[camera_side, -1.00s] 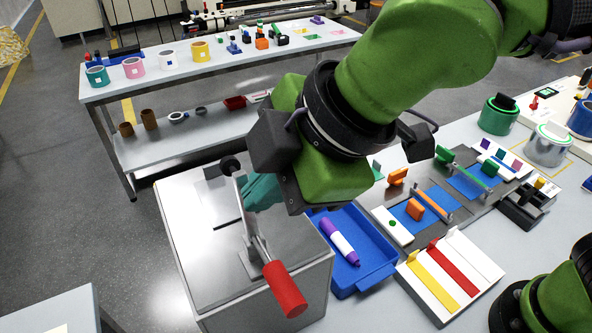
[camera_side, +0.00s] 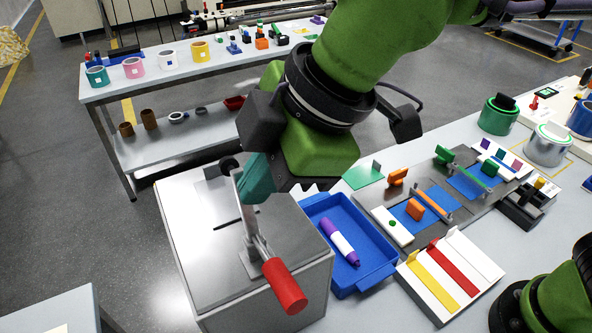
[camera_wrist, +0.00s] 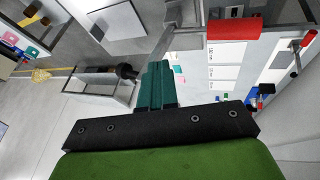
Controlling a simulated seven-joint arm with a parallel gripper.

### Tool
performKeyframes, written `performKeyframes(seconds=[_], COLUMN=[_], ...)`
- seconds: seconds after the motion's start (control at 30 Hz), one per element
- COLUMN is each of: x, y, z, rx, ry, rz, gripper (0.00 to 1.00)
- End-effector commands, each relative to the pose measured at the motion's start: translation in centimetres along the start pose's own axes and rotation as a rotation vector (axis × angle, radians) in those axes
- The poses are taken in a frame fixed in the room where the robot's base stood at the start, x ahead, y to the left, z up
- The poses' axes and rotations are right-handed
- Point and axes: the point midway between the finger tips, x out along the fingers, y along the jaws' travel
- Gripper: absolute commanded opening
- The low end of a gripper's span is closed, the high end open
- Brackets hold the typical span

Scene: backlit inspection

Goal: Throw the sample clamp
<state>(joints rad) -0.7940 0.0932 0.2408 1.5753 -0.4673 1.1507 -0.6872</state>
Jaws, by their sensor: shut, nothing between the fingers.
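The sample clamp (camera_side: 251,235) stands on top of a grey metal box. It has a metal arm, a black tip (camera_side: 229,165) and a red handle (camera_side: 284,286) slanting down toward the front right. My gripper (camera_side: 250,188) has teal fingers, shut and empty, right beside the clamp's upper metal arm. I cannot tell whether they touch it. In the wrist view the shut fingers (camera_wrist: 157,84) lie between the black tip (camera_wrist: 127,71) and the red handle (camera_wrist: 233,28), close to the metal arm.
The metal box (camera_side: 190,265) has a dark slot in its top. A blue tray (camera_side: 374,277) with a purple-and-white marker (camera_side: 339,242) sits right of it. A white block with coloured strips (camera_side: 478,262) and several fixtures are further right. A shelf table (camera_side: 140,80) stands behind.

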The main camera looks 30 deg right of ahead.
Motion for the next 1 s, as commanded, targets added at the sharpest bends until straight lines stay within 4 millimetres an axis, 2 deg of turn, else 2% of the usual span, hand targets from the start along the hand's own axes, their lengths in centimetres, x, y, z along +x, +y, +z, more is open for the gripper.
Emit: performKeyframes(seconds=[0.17,0.47,0.9,1.0], x=[0.3,1.5,4.2,4.6], y=[1.1,3.3,5.8,6.0], z=[0.0,0.0,0.5,0.7], rx=[0.039,0.136,0.282,0.281], ry=[-0.016,-0.062,-0.132,-0.135], rz=[-0.086,-0.34,-0.726,-0.731], gripper=[0.0,0.0,0.0,0.0])
